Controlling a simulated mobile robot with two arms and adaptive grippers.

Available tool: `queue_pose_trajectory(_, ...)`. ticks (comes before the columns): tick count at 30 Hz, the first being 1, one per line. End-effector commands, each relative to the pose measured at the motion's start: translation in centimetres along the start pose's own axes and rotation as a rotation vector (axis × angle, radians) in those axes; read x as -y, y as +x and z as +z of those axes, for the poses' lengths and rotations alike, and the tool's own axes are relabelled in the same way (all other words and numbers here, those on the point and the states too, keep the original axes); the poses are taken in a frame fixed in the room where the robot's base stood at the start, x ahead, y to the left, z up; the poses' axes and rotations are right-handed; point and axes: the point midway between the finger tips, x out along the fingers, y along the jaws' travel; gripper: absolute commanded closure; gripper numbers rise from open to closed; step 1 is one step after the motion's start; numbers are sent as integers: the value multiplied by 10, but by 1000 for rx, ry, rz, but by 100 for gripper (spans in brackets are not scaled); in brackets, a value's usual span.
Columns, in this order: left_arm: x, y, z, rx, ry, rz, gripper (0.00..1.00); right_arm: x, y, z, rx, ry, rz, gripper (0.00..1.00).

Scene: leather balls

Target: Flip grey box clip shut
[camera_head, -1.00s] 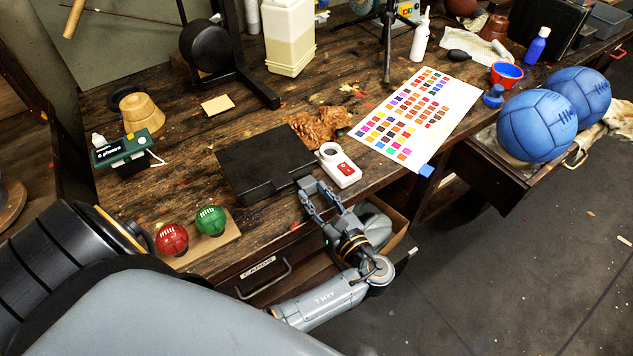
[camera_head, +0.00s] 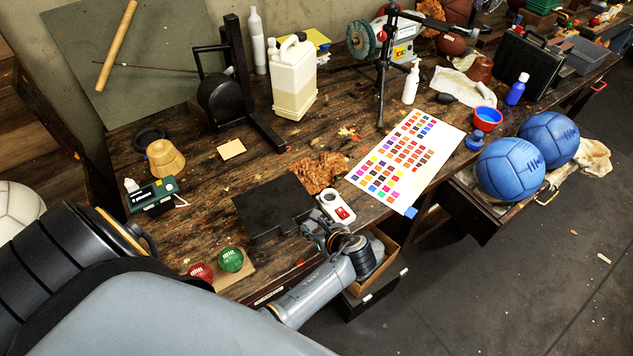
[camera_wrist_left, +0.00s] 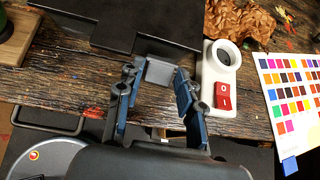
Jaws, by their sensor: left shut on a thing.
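The dark grey-black flat box (camera_head: 270,203) lies on the wooden bench near its front edge. In the left wrist view its dark surface (camera_wrist_left: 165,14) fills the top. A small grey clip (camera_wrist_left: 159,71) shows at the box's front edge in that view. My left gripper (camera_wrist_left: 156,82) has one blue-padded finger on each side of the clip and is shut on it. In the head view the left gripper (camera_head: 316,229) is at the box's front right corner, and the clip is too small and hidden to make out. My right gripper is not in view.
A white device with a red switch (camera_head: 335,206) stands close to the right of the gripper; crumpled brown paper (camera_head: 320,172) lies behind it. A colour chart (camera_head: 405,160) is further right.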

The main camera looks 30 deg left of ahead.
Motion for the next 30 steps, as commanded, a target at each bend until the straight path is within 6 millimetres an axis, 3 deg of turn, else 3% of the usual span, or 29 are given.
queue_pose_trajectory(15,-2,8,23,-399,2,4,95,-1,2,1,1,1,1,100)
queue_pose_trajectory(30,-3,9,25,-525,6,5,95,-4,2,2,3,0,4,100)
